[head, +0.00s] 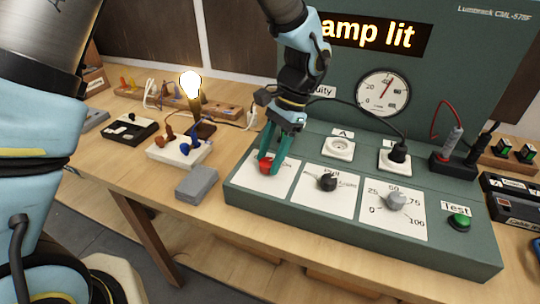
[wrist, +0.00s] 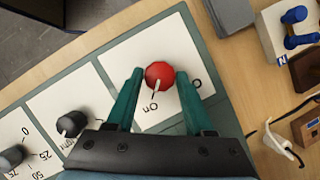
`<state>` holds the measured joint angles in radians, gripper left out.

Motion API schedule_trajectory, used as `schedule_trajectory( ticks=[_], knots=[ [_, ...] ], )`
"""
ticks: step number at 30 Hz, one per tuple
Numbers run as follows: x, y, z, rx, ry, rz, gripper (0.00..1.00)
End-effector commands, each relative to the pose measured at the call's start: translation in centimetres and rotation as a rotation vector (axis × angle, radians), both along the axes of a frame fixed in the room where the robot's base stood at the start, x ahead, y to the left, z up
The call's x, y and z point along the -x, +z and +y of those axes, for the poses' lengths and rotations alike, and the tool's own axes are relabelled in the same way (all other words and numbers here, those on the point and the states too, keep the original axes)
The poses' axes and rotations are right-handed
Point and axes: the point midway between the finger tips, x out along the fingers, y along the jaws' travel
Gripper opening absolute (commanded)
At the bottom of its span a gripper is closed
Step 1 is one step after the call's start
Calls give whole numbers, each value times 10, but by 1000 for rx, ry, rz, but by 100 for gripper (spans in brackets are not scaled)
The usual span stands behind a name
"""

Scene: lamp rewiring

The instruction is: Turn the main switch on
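The main switch is a red knob (wrist: 160,75) on a white card at the left end of the green console. In the wrist view its white pointer is turned to the label "On"; the other label is mostly hidden by a finger. The knob also shows in the head view (head: 266,168). My gripper (wrist: 161,73) has its two green fingers on either side of the knob, with a small gap visible on each side. It is open. It also shows in the head view (head: 270,164), reaching down from above.
The console display (head: 370,36) reads "amp lit", its start hidden by my arm. A bulb (head: 190,83) glows on the table. A black selector knob (head: 327,181), grey dial (head: 396,199) and green Test button (head: 459,220) sit right of the switch. A grey block (head: 197,183) lies left.

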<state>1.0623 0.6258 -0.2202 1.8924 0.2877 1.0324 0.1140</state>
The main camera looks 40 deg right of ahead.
Motion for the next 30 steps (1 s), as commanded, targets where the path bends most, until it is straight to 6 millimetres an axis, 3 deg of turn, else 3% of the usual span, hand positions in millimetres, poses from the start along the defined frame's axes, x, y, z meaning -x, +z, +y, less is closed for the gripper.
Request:
schedule_trajectory(
  ticks=[6, 16, 30],
  knots=[
    [0, 0, 0, -1, 1, 1, 76],
    [0, 5, -2, -1, 2, 0, 76],
    [0, 81, -35, 2, 0, -1, 76]
  ],
)
